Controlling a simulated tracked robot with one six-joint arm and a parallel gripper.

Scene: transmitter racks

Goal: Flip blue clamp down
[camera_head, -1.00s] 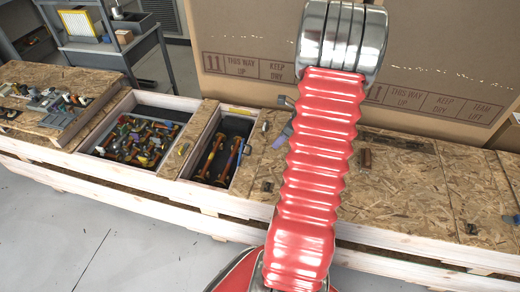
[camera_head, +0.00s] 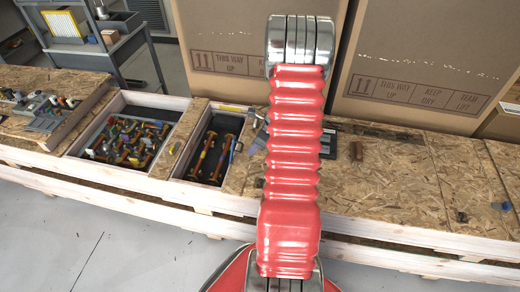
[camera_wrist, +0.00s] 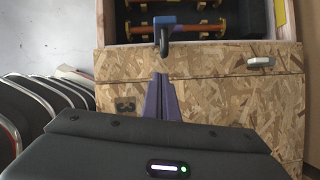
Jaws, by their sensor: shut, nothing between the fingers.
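A blue clamp (camera_wrist: 172,21) sits on an orange-brown bar (camera_wrist: 203,28) inside the dark bin at the top of the wrist view. A dark, hook-like part hangs from it toward the bin's near edge. In the head view, a blue part (camera_head: 227,157) shows in the narrow bin beside orange bars. My gripper (camera_wrist: 161,77) has purple fingers, shut and empty, pointing at the clamp from over the chipboard. The fingertips appear just short of the hook; contact cannot be told. In the head view my gripper (camera_head: 260,138) is partly hidden behind my red arm.
The narrow bin (camera_head: 190,178) has pale wooden walls. A wider bin (camera_head: 75,150) full of mixed parts lies left of it. Large cardboard boxes (camera_head: 420,60) stand behind the bench. Chipboard (camera_head: 390,190) right of my arm is mostly clear. A pale block (camera_wrist: 261,61) lies near the bin.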

